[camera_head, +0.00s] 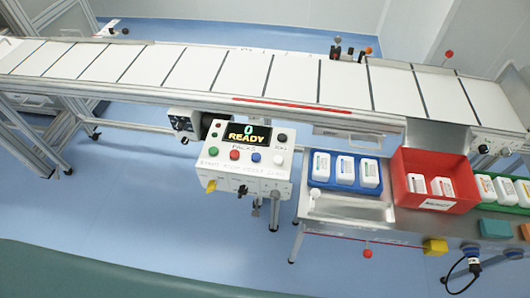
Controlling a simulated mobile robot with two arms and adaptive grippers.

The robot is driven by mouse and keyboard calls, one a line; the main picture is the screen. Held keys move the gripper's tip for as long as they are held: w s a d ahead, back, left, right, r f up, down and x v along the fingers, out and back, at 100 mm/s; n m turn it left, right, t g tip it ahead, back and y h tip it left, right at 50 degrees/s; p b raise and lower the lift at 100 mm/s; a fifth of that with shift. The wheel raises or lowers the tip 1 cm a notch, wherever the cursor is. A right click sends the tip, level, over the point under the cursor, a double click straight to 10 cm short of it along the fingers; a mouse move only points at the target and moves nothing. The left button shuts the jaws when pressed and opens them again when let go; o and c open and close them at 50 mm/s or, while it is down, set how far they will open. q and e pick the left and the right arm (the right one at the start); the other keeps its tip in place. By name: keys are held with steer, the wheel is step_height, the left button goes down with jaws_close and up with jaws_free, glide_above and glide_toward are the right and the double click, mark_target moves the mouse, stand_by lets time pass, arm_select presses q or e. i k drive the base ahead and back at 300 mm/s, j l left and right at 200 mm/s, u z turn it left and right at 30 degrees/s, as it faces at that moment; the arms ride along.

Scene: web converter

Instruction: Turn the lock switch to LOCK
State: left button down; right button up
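A white control box (230,177) stands in front of the conveyor, left of the work table. Its black display (247,134) reads "0" and "READY". Below the display are a red button (234,155), a blue button (256,157) and a white button (279,159). A black knob (282,137) sits at the box's upper right. A black switch (243,191) and a yellow part (211,186) are on the lower front face. I cannot read which one is the lock switch or where it points. Neither of my grippers is in view.
A long conveyor (245,70) runs behind the box. On the right, a metal table (372,221) holds a blue tray (375,188) and a red bin (442,160), each with white packs. A red knob (367,254) hangs under its front edge. Floor (130,205) left of the box is clear.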

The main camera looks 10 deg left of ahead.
mark_target(212, 184)
steer(key=u, duration=0.85)
